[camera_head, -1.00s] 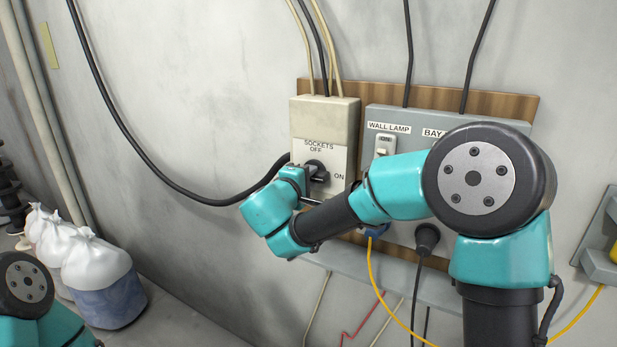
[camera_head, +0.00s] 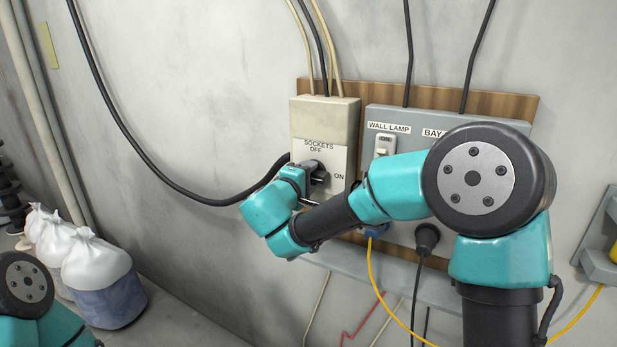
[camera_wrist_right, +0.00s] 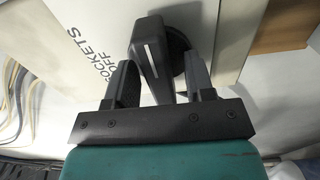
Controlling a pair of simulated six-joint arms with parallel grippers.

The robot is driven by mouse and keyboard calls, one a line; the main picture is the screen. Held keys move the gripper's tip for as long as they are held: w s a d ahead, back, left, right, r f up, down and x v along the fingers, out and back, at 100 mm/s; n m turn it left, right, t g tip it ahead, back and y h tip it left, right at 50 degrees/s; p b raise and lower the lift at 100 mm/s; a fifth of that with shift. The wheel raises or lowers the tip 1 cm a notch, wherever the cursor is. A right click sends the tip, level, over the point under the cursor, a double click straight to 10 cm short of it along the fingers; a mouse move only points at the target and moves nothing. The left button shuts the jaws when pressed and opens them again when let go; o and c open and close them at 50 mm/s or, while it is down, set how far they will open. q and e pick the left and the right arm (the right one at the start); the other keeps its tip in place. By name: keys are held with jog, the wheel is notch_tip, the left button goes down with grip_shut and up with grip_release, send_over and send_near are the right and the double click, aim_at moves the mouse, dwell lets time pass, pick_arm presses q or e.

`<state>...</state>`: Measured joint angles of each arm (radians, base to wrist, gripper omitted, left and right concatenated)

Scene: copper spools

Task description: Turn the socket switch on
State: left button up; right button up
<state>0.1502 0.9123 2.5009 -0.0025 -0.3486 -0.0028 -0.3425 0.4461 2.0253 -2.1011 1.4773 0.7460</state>
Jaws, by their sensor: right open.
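The socket switch is a black rotary knob (camera_wrist_right: 152,52) with a white line on it, on a beige box (camera_head: 325,120) labelled SOCKETS, OFF and ON. My right gripper (camera_head: 316,180) is at the knob, in front of the box. In the right wrist view its two dark fingers (camera_wrist_right: 160,82) stand open, one on each side of the knob, with visible gaps. The wrist hides part of the knob in the head view, so I cannot tell its exact setting there. My left gripper is out of view; only part of my left arm shows at the lower left.
A grey panel (camera_head: 460,122) with WALL LAMP and BAY labels is beside the box, behind my right arm. A wall lamp switch (camera_head: 384,146) is on it. Cables hang around both. White sacks (camera_head: 97,262) stand at the lower left. Bare wall is left of the box.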

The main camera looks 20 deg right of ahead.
jog(key=v, duration=1.7)
jog(key=shift+a+r, duration=0.1)
jog(key=x, duration=1.5)
jog(key=shift+x, duration=1.2)
jog(key=shift+s, duration=0.1)
jog(key=v, duration=1.1)
jog(key=shift+n, duration=0.3)
dwell(1.1)
